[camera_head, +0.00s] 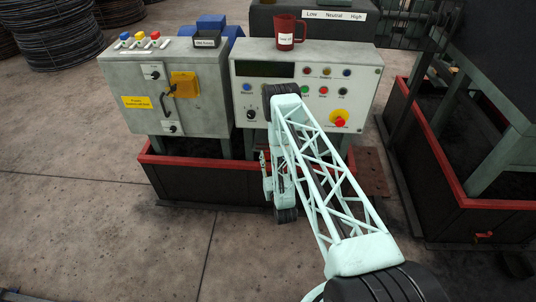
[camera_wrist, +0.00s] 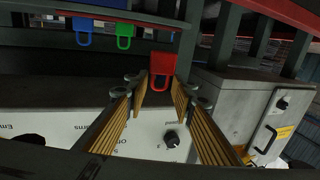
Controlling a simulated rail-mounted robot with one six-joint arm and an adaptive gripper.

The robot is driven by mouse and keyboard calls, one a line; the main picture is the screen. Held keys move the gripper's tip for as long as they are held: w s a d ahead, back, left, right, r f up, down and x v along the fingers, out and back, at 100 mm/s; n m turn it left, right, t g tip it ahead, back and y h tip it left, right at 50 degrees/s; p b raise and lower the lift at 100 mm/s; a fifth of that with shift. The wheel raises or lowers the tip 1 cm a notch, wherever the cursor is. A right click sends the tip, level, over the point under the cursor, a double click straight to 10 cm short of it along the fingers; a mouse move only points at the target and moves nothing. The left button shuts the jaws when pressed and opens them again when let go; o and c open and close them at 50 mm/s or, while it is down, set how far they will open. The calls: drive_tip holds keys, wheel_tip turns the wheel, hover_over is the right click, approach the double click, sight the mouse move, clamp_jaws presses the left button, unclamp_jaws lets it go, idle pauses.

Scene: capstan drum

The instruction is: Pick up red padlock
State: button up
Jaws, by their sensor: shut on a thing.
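The red padlock (camera_wrist: 164,65) is in the middle of the wrist view, its red shackle below its body in the picture. My gripper (camera_wrist: 160,84) has its two ribbed fingers closed in on the padlock, one on each side, with their tips at it. A blue padlock (camera_wrist: 83,26) and a green padlock (camera_wrist: 124,32) hang to the left of it, apart from the fingers. In the head view my arm reaches down in front of the control panel (camera_head: 258,89), and the held padlock cannot be made out clearly there.
A grey cabinet (camera_head: 190,108) with a yellow switch stands left of the panel and also shows in the wrist view (camera_wrist: 232,95). A red mug (camera_head: 286,32) stands on the panel's top. A red-rimmed base (camera_head: 190,163) runs below. Floor in front is clear.

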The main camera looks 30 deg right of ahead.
drive_tip(key=shift+s+a+r+p, duration=0.25)
drive_tip(key=shift+s+p, duration=0.3)
drive_tip(key=shift+p, duration=2)
drive_tip(key=shift+s+a+f+p, duration=0.15)
drive_tip(key=shift+s+p, duration=0.3)
drive_tip(key=shift+p, duration=1)
